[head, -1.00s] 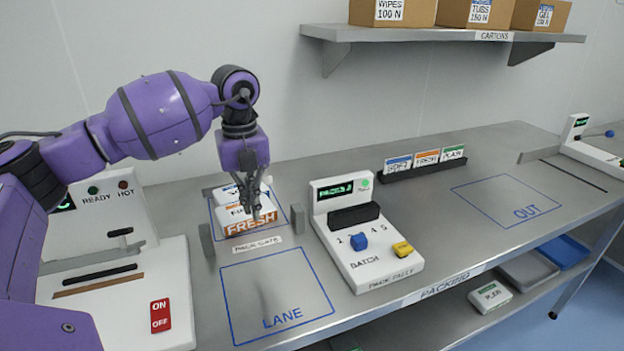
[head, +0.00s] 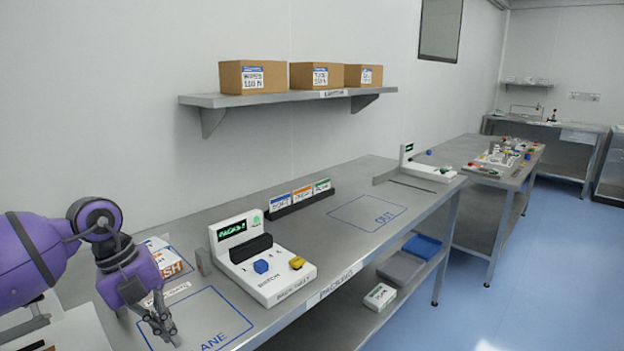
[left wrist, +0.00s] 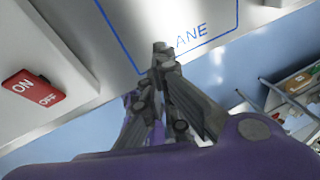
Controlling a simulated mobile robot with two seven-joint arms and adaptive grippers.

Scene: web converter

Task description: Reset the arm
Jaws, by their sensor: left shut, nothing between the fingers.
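My purple left arm comes in from the left in the head view. Its left gripper (head: 160,328) is shut and empty, pointing down over the marked LANE area (head: 222,310) of the bench. In the left wrist view the gripper's fingers (left wrist: 160,62) are together, with the blue LANE outline (left wrist: 205,45) beyond them. The orange-and-white FRESH pack (head: 168,262) is behind the arm and partly hidden by it. My right gripper is not in view.
The batch counter (head: 262,260) stands on the bench right of the lane. The red ON/OFF switch (left wrist: 34,92) shows in the left wrist view. Cartons (head: 255,77) sit on a wall shelf. The OUT area (head: 365,212) is bare. Blue floor (head: 545,270) lies open at right.

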